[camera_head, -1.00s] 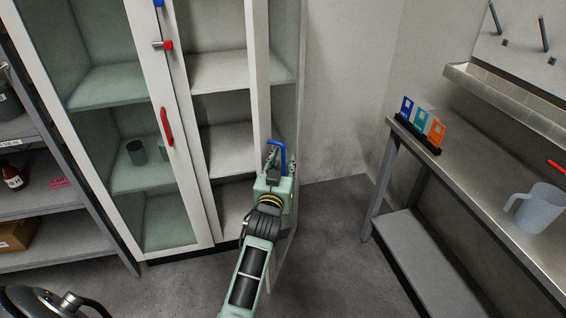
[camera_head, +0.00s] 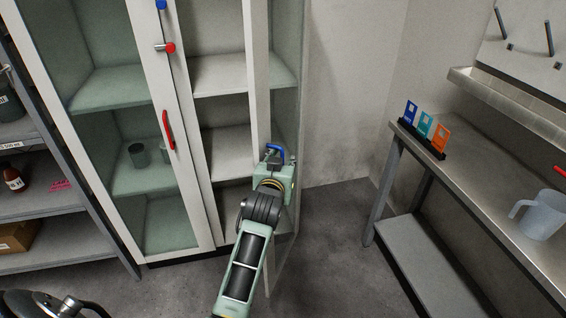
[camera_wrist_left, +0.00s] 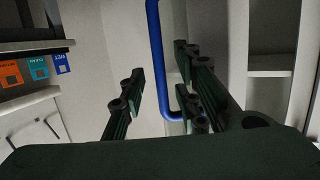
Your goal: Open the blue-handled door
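The blue-handled door (camera_head: 257,70) of the cabinet stands swung wide open, seen nearly edge-on, with shelves visible to its left. Its blue handle (camera_head: 276,148) is mostly hidden by my left gripper (camera_head: 272,158) in the head view. In the left wrist view, the blue handle (camera_wrist_left: 156,50) is a long bar whose lower end bends to the right. The fingers of my left gripper (camera_wrist_left: 162,95) are spread apart, with the handle between them, nearer the right finger. No firm grip shows. My right gripper is not in view.
The cabinet's other door (camera_head: 150,130), with a red handle (camera_head: 167,130), is shut. A steel bench (camera_head: 480,185) with a jug (camera_head: 541,215) and coloured cards (camera_head: 425,128) stands on the right. Grey floor (camera_head: 330,260) lies clear between door and bench. A shelf rack (camera_head: 60,200) stands at left.

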